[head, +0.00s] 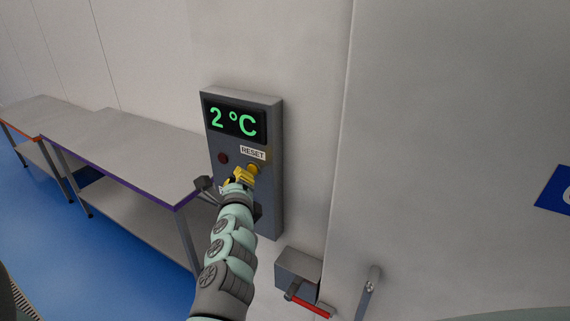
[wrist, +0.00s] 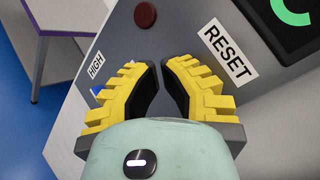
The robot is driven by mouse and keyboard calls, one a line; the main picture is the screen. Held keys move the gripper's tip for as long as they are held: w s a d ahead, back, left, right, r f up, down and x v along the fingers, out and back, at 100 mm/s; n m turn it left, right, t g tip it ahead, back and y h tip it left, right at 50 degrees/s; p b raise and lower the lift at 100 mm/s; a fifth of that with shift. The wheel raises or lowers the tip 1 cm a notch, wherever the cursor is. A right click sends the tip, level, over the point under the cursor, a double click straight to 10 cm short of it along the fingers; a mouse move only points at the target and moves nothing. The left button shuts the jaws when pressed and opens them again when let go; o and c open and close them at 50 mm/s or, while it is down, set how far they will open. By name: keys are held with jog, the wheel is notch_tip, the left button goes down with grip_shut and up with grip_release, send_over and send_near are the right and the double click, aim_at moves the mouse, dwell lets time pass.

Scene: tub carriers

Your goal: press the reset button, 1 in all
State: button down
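A grey control box (head: 270,190) hangs on the wall with a green "2 °C" display (head: 234,121). The RESET label (head: 252,153) sits below the display, and it also shows large in the wrist view (wrist: 228,48). A yellow shape lies just under the label in the head view; I cannot tell whether it is the button or a fingertip. In the wrist view my fingers hide that spot. My gripper (head: 242,177) is in front of the box, just below the label. Its yellow fingers (wrist: 162,66) are empty, their tips nearly together. Contact cannot be told.
A dark red round lamp or button (wrist: 145,14) sits left of RESET, with a HIGH label (wrist: 96,65) below. A table (head: 125,140) stands left of the box. A grey box with a red handle (head: 310,305) and a door handle (head: 371,282) are lower right.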

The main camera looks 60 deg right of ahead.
jog(key=shift+s, duration=0.1)
jog(key=shift+s+a+p, duration=0.1)
jog(key=shift+a+p, duration=0.75)
jog(key=shift+a, duration=1.65)
